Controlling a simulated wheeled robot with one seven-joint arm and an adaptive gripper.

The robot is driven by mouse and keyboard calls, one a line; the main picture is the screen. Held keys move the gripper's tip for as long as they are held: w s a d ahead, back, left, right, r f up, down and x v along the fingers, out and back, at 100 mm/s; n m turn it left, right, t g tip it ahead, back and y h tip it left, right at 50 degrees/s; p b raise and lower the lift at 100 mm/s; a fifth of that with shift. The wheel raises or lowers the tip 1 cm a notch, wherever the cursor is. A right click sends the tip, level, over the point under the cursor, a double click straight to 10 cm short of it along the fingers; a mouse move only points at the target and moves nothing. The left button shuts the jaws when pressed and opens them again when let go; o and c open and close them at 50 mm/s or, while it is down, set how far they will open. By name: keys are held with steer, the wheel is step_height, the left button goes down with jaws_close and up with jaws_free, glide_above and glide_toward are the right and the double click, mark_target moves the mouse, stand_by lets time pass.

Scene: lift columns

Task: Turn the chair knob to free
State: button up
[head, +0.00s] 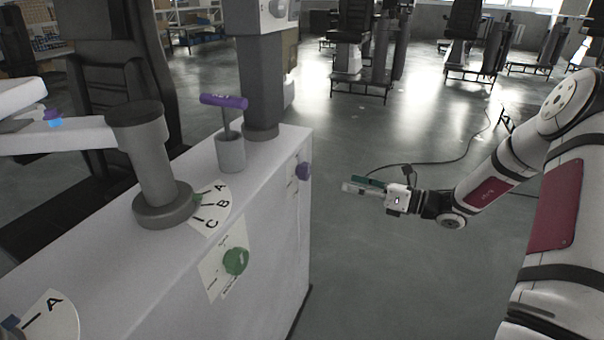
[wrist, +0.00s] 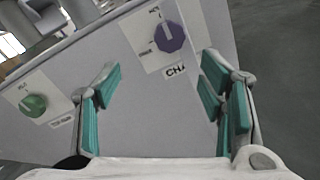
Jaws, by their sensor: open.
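The knob's setting words are too small to read surely.
A green knob (head: 235,261) is on the cabinet's side, also at left in the wrist view (wrist: 33,105). A purple-handled lever (head: 224,101) and a grey lever (head: 160,180) by an A-B-C dial stand on top. Open floor lies around my arm.

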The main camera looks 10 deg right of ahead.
mark_target(308, 172)
steer(key=shift+m, duration=0.4)
steer(key=b+x, duration=0.1)
steer(key=x, duration=0.3)
steer(key=b+x, duration=0.1)
steer(key=x, duration=0.4)
steer(key=w+d+b+x, duration=0.1)
steer(key=x, duration=0.4)
steer(key=shift+f, duration=0.2)
steer(key=c, duration=1.1)
